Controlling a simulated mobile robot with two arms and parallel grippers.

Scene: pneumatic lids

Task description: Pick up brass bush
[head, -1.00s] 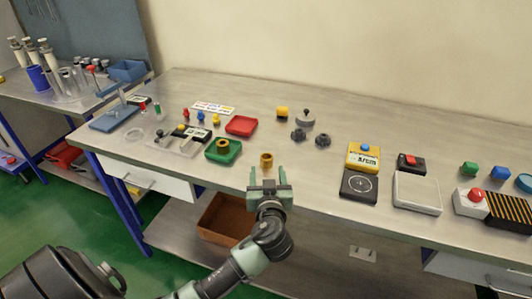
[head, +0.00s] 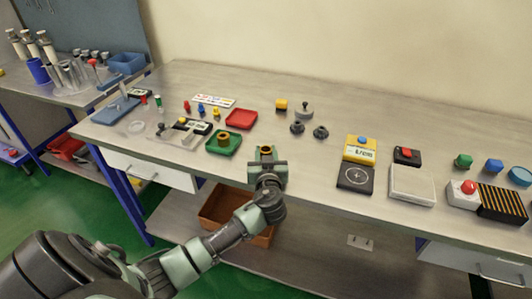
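The brass bush (head: 266,149) stands near the front edge of the workbench, to the right of the green tray (head: 236,136). My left gripper (head: 266,155) reaches in from the front, its fingers close together against the sides of the bush. It looks shut on the bush, which still appears at bench height; the gripper hides its lower part. A second brass-coloured ring (head: 223,139) sits in the green tray. My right gripper is not in view.
A red tray (head: 241,118), dark knobbed parts (head: 297,127) and a yellow device (head: 361,148) stand around on the bench (head: 310,170). A brown bin (head: 212,207) is on the lower shelf.

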